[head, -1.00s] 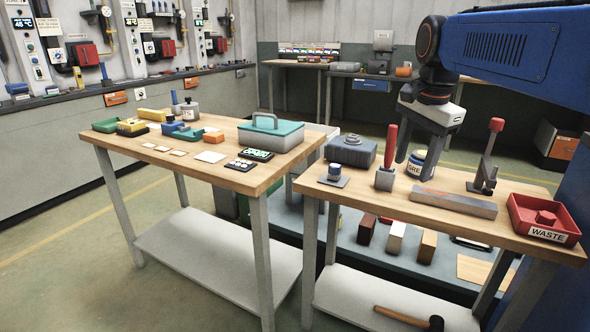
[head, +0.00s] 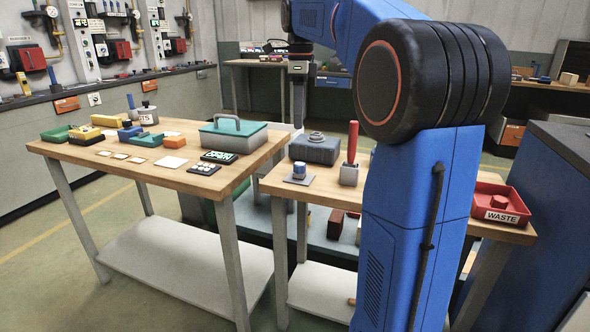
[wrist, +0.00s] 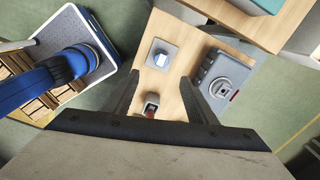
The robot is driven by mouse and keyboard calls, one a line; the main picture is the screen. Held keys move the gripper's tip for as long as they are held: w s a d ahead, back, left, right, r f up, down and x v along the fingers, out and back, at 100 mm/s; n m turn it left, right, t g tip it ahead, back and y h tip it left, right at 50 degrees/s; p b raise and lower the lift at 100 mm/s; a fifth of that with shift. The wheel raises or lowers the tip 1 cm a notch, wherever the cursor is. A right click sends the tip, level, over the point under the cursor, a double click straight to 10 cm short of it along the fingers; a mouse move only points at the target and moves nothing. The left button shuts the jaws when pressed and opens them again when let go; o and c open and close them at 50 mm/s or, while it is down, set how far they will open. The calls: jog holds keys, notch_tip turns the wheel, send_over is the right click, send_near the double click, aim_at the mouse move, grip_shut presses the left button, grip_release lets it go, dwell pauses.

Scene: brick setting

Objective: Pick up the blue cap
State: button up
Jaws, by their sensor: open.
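The blue cap (head: 299,168) is a small round blue piece on a grey square plate, near the left end of the right-hand table. In the wrist view the blue cap (wrist: 164,58) lies ahead of the fingers, pale on top, on its plate. My gripper (wrist: 160,82) is open and empty, with its two dark fingers spread above the table. In the head view my gripper (head: 299,110) hangs pointing down above and behind the table's left end, apart from the cap. My arm hides part of that table in the head view.
A red-handled tool (head: 350,152) stands close right of the cap; its grey base (wrist: 151,101) shows between my fingers. A dark grey box (head: 316,150) sits behind the cap. A red waste tray (head: 498,203) is at the right. The left table (head: 118,177) holds several objects.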

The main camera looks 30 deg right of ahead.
send_over(299, 164)
notch_tip(299, 164, down, 9)
jog(key=shift+d, duration=0.1)
jog(key=shift+w+f, duration=0.1)
jog(key=shift+f, duration=2.45)
jog(key=c, duration=1.2)
